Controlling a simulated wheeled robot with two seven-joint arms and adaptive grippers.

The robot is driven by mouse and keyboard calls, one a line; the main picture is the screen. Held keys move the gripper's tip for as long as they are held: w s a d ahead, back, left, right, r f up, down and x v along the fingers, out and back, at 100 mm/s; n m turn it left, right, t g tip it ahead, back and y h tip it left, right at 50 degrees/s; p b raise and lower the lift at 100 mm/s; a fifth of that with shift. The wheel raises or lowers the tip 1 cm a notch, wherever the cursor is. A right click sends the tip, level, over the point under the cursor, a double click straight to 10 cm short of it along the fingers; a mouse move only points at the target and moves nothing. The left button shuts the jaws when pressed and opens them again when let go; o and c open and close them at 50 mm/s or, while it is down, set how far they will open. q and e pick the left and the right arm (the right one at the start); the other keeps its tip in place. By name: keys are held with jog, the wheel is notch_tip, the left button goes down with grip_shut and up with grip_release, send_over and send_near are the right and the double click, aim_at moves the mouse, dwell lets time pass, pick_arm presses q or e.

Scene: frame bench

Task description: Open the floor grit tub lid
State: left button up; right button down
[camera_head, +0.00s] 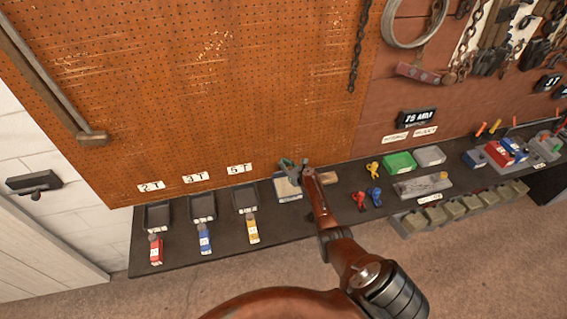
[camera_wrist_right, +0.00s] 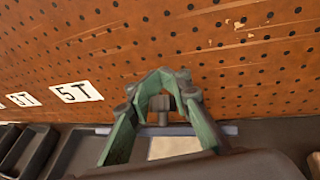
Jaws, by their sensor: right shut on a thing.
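The floor grit tub (camera_head: 287,189) is on the dark bench, left of the coloured clamps, a small box with a pale top area and a bluish edge. In the right wrist view a grey-blue strip (camera_wrist_right: 230,130), seen edge-on, looks like its lid, with a pale beige surface (camera_wrist_right: 178,147) below it. My right gripper (camera_head: 292,164), with green fingers, is over the tub's back. In the wrist view its fingertips (camera_wrist_right: 164,80) are closed around a small dark knob (camera_wrist_right: 161,104) at the strip. My fingers and wrist hide part of the tub. My left gripper is not in view.
Dark trays (camera_head: 202,207) with red, blue and yellow labelled items stand left of the tub. Red (camera_head: 360,199) and blue clamps and a green bin (camera_head: 398,162) are to the right. A pegboard (camera_head: 210,90) rises close behind the tub.

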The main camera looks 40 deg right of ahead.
jog(key=shift+s+d+f, duration=0.3)
jog(key=shift+s+d, duration=0.1)
jog(key=shift+d, duration=0.05)
jog(key=c, duration=1.9)
grip_release()
jog(key=shift+c, duration=0.2)
jog(key=shift+o, duration=1)
jog(key=shift+w+a+r, duration=0.1)
jog(key=shift+w+a, duration=0.15)
jog(key=shift+v, duration=0.8)
jog(key=v, duration=1)
jog(key=shift+s, duration=0.2)
jog(key=shift+r, duration=0.1)
